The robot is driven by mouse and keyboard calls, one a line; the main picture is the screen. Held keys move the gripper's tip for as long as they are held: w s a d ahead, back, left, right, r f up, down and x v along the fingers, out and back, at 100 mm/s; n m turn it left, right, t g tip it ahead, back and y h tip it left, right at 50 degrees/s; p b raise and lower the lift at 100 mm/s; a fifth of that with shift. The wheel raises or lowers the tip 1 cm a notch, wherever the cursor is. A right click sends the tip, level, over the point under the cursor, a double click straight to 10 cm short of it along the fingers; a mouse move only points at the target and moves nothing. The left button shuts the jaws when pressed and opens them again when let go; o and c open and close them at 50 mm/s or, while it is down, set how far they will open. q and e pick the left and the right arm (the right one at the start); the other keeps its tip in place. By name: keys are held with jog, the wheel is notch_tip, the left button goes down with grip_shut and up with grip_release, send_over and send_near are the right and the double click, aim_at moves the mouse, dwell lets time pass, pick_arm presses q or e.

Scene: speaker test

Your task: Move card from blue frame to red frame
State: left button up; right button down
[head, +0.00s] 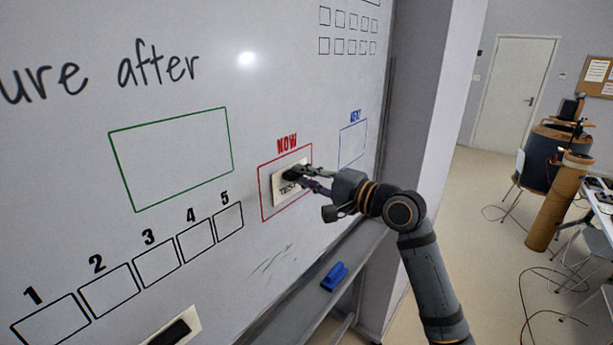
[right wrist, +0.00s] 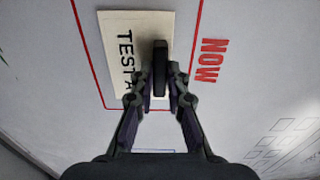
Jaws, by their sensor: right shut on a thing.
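The cream card (head: 281,194) with "TEST" lettering lies inside the red frame (head: 262,192) marked "NOW" on the whiteboard. It also shows in the right wrist view (right wrist: 115,65), turned sideways, within the red lines. My right gripper (head: 302,174) is shut on the black handle (right wrist: 160,60) of the card. Whether the card's back touches the board is hard to tell. The blue frame (head: 352,146), right of the red one, looks empty in the head view. My left gripper is not in view.
Another card (head: 190,318) with a black handle is on the board at the bottom left. A blue eraser (head: 334,276) sits on the ledge below. An empty green frame (head: 170,160) and numbered boxes (head: 156,264) are at left.

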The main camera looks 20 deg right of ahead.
jog(key=shift+w+a, duration=0.1)
jog(key=shift+w, duration=0.05)
jog(key=c, duration=0.8)
grip_release()
jog(key=shift+c, duration=0.2)
jog(key=b+v, duration=0.3)
jog(key=v, duration=0.4)
jog(key=shift+b, duration=0.4)
